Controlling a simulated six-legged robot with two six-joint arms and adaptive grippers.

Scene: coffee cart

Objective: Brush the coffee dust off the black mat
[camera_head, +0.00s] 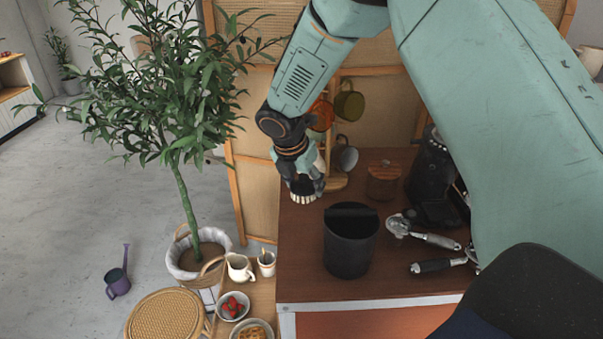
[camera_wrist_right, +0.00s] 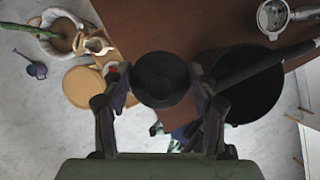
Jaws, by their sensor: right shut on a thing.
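My right gripper (camera_head: 306,186) points down above the back left part of the brown wooden cart top (camera_head: 300,262). It is shut on a brush with pale bristles (camera_head: 302,199). In the right wrist view the brush's round black top (camera_wrist_right: 160,79) sits between the fingers. The bristles hang at or just above the wood; I cannot tell whether they touch. I cannot make out the black mat or any coffee dust in either view. My left gripper is not in view.
A black knock box (camera_head: 348,255) stands in front of the gripper, to the right. Two portafilters (camera_head: 432,240) (camera_head: 437,265) lie right of it.

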